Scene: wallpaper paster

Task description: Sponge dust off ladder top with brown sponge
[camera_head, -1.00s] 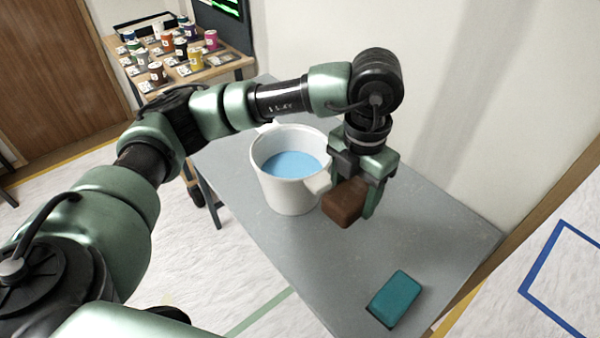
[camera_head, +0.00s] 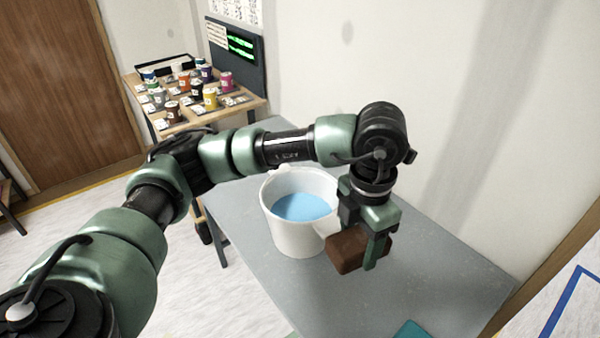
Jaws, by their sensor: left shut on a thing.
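A brown sponge (camera_head: 345,252) is held in my left gripper (camera_head: 366,248), which is shut on it. The gripper points down above the grey table, just right of a white bucket (camera_head: 296,238). The bucket holds blue liquid (camera_head: 301,206). My right gripper is not in view. No ladder shows in this view.
The grey table (camera_head: 440,270) runs along the wall, with free room to the right of the sponge. A teal sponge (camera_head: 411,330) is cut off at the bottom edge. A wooden table (camera_head: 250,104) with several paint cans stands at the back left. A brown door (camera_head: 60,90) is at far left.

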